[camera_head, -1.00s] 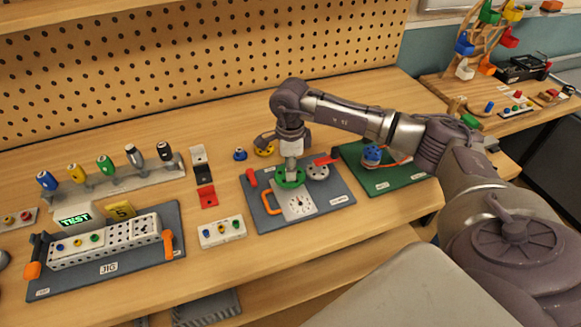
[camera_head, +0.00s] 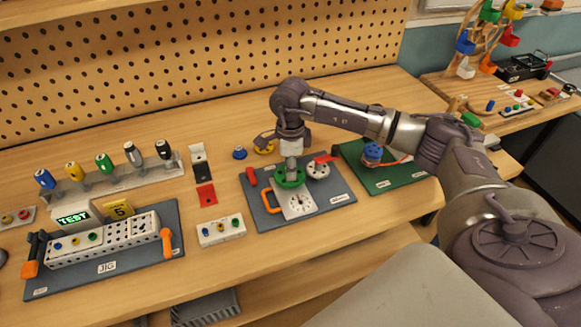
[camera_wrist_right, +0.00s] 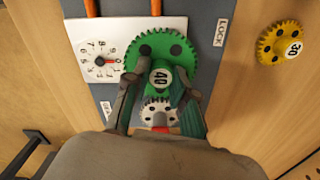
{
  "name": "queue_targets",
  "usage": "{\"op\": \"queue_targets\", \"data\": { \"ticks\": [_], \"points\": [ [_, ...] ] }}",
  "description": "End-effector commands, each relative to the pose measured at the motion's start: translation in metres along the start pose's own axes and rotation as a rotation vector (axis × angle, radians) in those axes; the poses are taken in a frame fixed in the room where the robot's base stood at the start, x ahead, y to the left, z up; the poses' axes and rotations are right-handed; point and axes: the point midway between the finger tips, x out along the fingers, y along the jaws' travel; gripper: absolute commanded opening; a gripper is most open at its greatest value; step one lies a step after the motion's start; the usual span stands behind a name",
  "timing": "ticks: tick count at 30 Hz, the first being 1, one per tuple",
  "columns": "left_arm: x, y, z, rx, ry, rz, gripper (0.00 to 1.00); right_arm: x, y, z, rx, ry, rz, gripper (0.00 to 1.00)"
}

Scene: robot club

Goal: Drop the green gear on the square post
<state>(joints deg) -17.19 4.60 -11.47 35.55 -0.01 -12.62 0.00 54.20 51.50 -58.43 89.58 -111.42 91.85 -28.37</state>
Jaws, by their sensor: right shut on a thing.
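The green gear (camera_head: 290,178), marked 40 on its hub, is in my right gripper (camera_head: 291,160). In the right wrist view, the gripper's fingers (camera_wrist_right: 157,92) are shut around the hub of the green gear (camera_wrist_right: 150,45). The gear lies flat, low over the grey board (camera_head: 329,187), beside the white dial plate (camera_head: 299,207). A pale grey gear (camera_head: 318,170) sits right next to it; it also shows in the wrist view (camera_wrist_right: 157,111). The square post is not visible. I cannot tell whether the green gear touches the board. My left gripper is out of view.
A yellow gear (camera_wrist_right: 280,43) marked 30 lies on the table beside the board, near a blue gear (camera_head: 240,153). The board carries an orange handle (camera_head: 272,201) and red parts (camera_head: 327,158). A green board (camera_head: 395,174) stands right, the jig board (camera_head: 150,255) left.

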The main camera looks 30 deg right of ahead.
Motion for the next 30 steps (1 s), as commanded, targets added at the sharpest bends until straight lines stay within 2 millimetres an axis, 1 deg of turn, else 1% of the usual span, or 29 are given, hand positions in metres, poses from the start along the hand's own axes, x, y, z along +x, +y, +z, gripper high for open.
{"op": "queue_targets", "data": {
  "ticks": [13, 18, 19, 21, 30],
  "points": [
    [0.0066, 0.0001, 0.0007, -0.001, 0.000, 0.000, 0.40, 0.0060, 0.0001, 0.0000, 0.000, 0.000, 0.000, 0.00],
    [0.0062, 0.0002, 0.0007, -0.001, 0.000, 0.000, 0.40, 0.0053, 0.0001, 0.0001, 0.000, 0.000, 0.000, 0.00],
    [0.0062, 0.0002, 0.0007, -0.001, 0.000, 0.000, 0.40, 0.0053, 0.0000, 0.0001, 0.000, 0.000, 0.000, 0.30],
    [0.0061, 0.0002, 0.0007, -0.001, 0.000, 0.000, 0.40, 0.0052, 0.0000, 0.0001, 0.000, -0.001, -0.001, 0.42],
    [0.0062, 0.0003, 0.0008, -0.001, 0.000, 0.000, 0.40, 0.0055, 0.0001, 0.0000, 0.000, 0.000, 0.000, 0.42]
  ]
}}
